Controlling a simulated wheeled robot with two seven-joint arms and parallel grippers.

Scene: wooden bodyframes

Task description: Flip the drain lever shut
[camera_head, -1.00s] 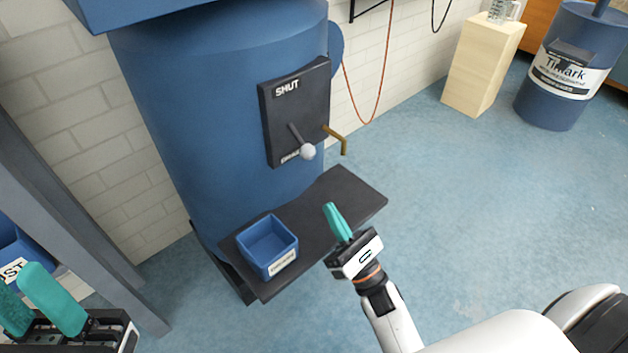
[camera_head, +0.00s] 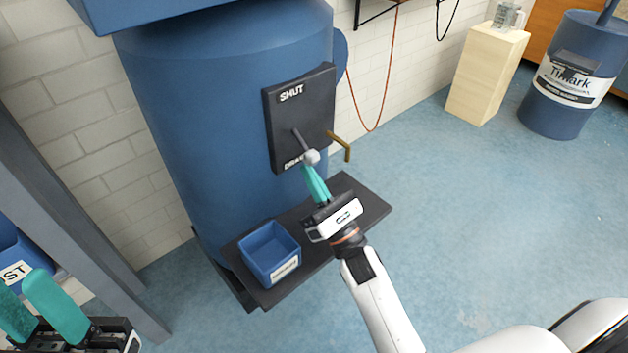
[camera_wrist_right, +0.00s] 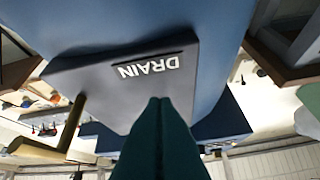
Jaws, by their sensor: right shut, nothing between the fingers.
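The drain lever (camera_head: 303,143) is a dark rod with a pale ball knob (camera_head: 312,157), on a dark panel (camera_head: 290,115) fixed to the blue tank. The panel reads SHUT at its top and DRAIN at its bottom; the lever points down toward DRAIN. My right gripper (camera_head: 308,170) is shut and empty, its teal fingertips just below the knob; I cannot tell whether they touch it. In the right wrist view the closed fingers (camera_wrist_right: 160,110) point at the DRAIN label (camera_wrist_right: 148,66), and the lever is not visible there. My left gripper (camera_head: 38,310) is open at the lower left, away from the panel.
A brass spout (camera_head: 341,143) sticks out right of the lever. A dark shelf (camera_head: 362,205) below holds a blue bin (camera_head: 270,250). A grey post (camera_head: 75,235) stands at left. The floor to the right is clear up to a wooden pedestal (camera_head: 483,75) and a blue drum (camera_head: 560,85).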

